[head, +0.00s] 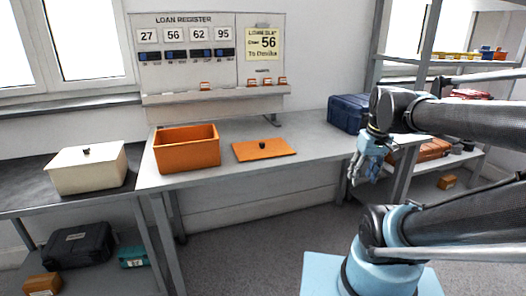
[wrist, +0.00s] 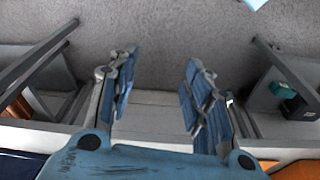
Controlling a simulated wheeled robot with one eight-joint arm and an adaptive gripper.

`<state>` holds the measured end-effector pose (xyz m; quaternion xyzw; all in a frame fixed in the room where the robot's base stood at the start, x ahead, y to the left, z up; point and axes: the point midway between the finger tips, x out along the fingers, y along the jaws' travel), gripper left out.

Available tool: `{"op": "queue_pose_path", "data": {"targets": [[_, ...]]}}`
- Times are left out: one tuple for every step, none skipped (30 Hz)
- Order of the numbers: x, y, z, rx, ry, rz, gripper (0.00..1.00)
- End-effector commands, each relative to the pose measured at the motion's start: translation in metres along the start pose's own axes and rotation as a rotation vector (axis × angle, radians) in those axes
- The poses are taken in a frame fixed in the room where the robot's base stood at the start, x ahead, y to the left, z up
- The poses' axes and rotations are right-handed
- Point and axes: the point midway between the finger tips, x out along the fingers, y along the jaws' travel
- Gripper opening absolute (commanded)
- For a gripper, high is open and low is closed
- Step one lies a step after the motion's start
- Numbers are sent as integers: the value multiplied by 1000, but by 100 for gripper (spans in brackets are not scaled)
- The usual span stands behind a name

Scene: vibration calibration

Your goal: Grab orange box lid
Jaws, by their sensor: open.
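A white lidded box (head: 88,168) stands on the dark bench at left. A blue case (head: 348,113) sits at the table's back right. A loan register board (head: 210,55) stands behind the table. Shelves (head: 455,62) stand at right.

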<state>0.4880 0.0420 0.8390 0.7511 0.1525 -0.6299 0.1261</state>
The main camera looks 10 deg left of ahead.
Motion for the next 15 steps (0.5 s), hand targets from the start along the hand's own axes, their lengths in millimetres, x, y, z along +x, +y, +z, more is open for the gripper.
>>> {"op": "queue_pose_path", "data": {"targets": [[-13,-5,-20,-74,-2,-16,45],[-19,-8,-30,-118,-3,-25,45],[-27,-12,-43,-177,-4,-37,45],[-32,-16,-54,-222,-4,-47,45],[-38,-20,-64,-266,-4,-57,45],[-45,-26,-78,-326,-4,-69,45],[-50,-30,-88,-370,-4,-78,45],[-55,-34,-98,-414,-4,-88,45],[-61,-41,-112,-472,-3,-102,45],[-66,-46,-122,-516,-3,-111,45],[-70,-52,-132,-560,-2,-120,45],[-76,-59,-146,-619,0,-133,45],[-80,-65,-156,-663,2,-143,45],[-83,-71,-167,-707,4,-153,45],[-88,-80,-180,-766,7,-166,45]]}}
